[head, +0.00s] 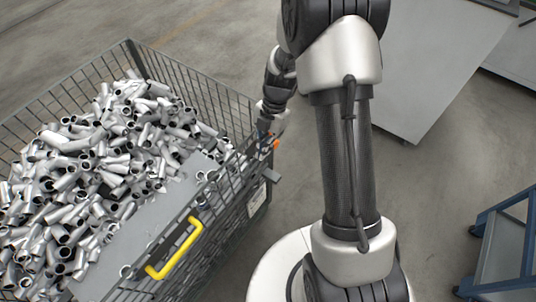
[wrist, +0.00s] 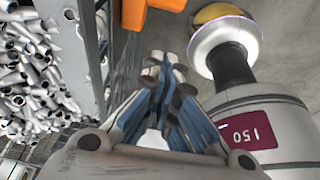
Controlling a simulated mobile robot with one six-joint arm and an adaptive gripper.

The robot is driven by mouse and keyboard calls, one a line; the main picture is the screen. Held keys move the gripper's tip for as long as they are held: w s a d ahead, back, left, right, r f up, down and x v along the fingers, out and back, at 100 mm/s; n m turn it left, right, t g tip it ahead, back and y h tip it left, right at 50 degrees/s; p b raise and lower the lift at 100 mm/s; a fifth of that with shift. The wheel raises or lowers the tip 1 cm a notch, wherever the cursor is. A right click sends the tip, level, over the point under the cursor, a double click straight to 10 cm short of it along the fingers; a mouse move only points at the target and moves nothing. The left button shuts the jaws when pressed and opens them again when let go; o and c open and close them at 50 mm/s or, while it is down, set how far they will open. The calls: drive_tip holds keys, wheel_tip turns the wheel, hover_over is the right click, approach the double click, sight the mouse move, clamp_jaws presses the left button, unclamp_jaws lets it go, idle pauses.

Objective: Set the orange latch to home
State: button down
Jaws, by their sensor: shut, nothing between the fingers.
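The orange latch (head: 276,145) is a small orange piece at the right upper edge of the wire cage, partly hidden by my gripper in the head view. In the wrist view the orange latch (wrist: 133,12) shows at the top, just beyond and left of the fingertips. My gripper (wrist: 165,65) is shut with its blue-padded fingers together and nothing between them. In the head view my gripper (head: 267,128) is right at the cage edge, close to the latch. I cannot tell whether it touches the latch.
The wire cage (head: 196,80) is full of grey metal pipe fittings (head: 100,150). A yellow handle (head: 175,250) is on its near side. A large grey cabinet (head: 430,60) stands at the upper right, and a blue-framed cart (head: 505,240) at the lower right. Floor between is clear.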

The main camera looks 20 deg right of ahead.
drive_tip(key=p+v, duration=0.1)
drive_tip(key=v, duration=0.5)
drive_tip(key=shift+w+p, duration=0.35)
drive_tip(key=shift+w, duration=0.05)
drive_tip(key=shift+d+r, duration=0.1)
